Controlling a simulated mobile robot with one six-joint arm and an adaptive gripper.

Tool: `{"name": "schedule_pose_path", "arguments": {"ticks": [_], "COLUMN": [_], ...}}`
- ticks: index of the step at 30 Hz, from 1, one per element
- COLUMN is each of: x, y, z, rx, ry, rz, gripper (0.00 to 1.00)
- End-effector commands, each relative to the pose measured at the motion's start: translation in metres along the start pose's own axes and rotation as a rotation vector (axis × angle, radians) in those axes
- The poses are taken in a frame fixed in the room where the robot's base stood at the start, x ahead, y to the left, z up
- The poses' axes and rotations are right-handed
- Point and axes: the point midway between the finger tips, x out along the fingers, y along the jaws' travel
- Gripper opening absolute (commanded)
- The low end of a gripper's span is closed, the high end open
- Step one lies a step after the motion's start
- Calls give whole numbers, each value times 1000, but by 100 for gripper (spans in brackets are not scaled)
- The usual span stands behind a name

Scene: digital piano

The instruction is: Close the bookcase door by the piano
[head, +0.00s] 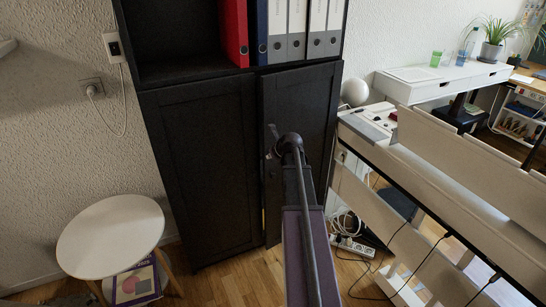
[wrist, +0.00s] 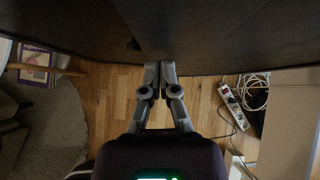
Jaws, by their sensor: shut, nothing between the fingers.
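The black bookcase (head: 200,170) stands against the wall in the head view, with two lower doors. The left door (head: 205,180) looks flush. The right door (head: 310,115) appears slightly ajar, with a narrow gap along its left edge; my arm hides part of it. A small handle (head: 273,131) shows near that door's upper left corner. My gripper (head: 270,155) is in front of the right door. In the wrist view my gripper (wrist: 158,68) is shut and empty, its tips at the dark door surface (wrist: 220,35); I cannot tell if they touch.
A round white table (head: 110,235) stands left of the bookcase, with a purple book (head: 136,284) below it. The white piano (head: 430,170) is close on the right. A power strip (head: 352,246) and cables lie on the floor between. Wooden floor is clear before the doors.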

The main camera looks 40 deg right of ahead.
Motion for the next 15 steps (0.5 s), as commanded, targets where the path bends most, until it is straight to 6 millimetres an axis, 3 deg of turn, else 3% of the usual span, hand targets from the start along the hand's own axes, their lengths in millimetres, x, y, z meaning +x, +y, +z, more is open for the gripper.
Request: {"name": "schedule_pose_path", "arguments": {"ticks": [9, 15], "x": [21, 22], "y": [0, 1], "z": [21, 22], "rx": [0, 0], "ry": [0, 0], "rz": [1, 0], "gripper": [0, 0]}}
